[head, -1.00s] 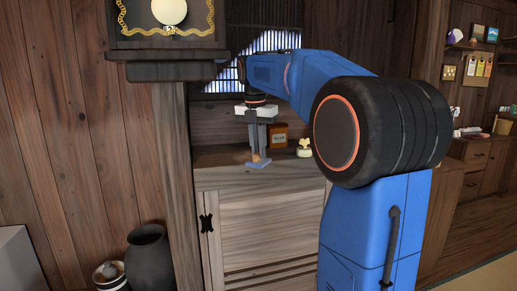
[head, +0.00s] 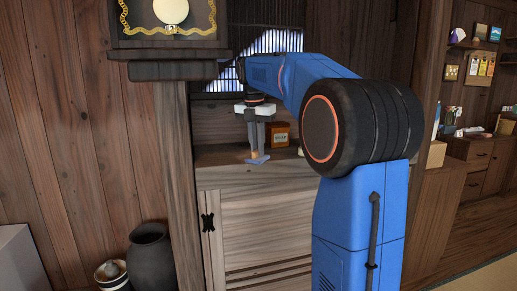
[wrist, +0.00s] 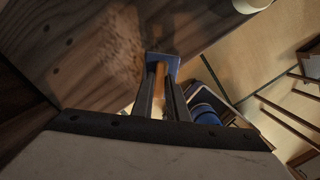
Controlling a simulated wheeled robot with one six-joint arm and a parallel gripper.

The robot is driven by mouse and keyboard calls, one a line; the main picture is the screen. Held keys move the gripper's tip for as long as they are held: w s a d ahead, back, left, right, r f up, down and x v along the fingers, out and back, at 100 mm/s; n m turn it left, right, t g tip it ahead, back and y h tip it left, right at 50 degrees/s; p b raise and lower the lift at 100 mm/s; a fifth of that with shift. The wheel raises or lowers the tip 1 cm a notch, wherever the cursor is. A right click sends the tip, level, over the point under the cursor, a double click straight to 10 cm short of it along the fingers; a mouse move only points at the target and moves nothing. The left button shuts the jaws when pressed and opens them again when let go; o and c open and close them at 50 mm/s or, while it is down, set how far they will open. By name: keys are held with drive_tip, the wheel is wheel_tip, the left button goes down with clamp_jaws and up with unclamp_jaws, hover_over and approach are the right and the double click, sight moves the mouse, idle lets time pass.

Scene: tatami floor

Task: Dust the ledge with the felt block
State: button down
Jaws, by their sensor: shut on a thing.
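My gripper (head: 254,150) points down over the wooden ledge (head: 217,157), the top of a cabinet. It is shut on the felt block (head: 258,160), which has a blue-grey pad and a short orange-brown handle. The pad is down at the ledge top near its front edge; I cannot tell for sure whether it touches. In the wrist view the block (wrist: 175,66) shows between the fingers, near the edge of the ledge (wrist: 199,30). The gripper hides part of the handle.
A small orange-brown box (head: 278,134) stands on the ledge behind and right of my gripper. A pale object (head: 300,151) there is mostly hidden by my arm. A dark shelf (head: 165,71) juts out at upper left. A dark vase (head: 149,255) stands below left.

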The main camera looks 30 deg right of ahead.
drive_tip(key=shift+w+d+f, duration=0.1)
drive_tip(key=shift+w+d, duration=0.15)
drive_tip(key=shift+w, duration=0.65)
drive_tip(key=shift+w+d+f, duration=0.1)
drive_tip(key=shift+w+d, duration=0.15)
drive_tip(key=shift+w, duration=0.6)
drive_tip(key=shift+w+d, duration=0.45)
drive_tip(key=shift+w, duration=1.2)
drive_tip(key=shift+w+d, duration=0.45)
drive_tip(key=shift+w, duration=1.15)
drive_tip(key=shift+w+d, duration=0.45)
drive_tip(key=shift+w, duration=1.2)
drive_tip(key=shift+a+r, duration=0.1)
drive_tip(key=shift+w+a+r, duration=0.1)
drive_tip(key=shift+w+a, duration=0.15)
drive_tip(key=shift+a, duration=0.5)
drive_tip(key=shift+s+a, duration=0.25)
drive_tip(key=shift+s, duration=0.6)
drive_tip(key=shift+s+a, duration=0.25)
drive_tip(key=shift+s, duration=0.6)
drive_tip(key=shift+s+a, duration=0.3)
drive_tip(key=shift+s, duration=0.65)
drive_tip(key=shift+s+a, duration=0.25)
drive_tip(key=shift+s, duration=0.7)
drive_tip(key=shift+s+a+f, duration=0.1)
drive_tip(key=shift+s+a, duration=0.15)
drive_tip(key=shift+s, duration=0.5)
drive_tip(key=shift+s+a+f, duration=0.1)
drive_tip(key=shift+s+a, duration=0.1)
drive_tip(key=shift+s, duration=0.55)
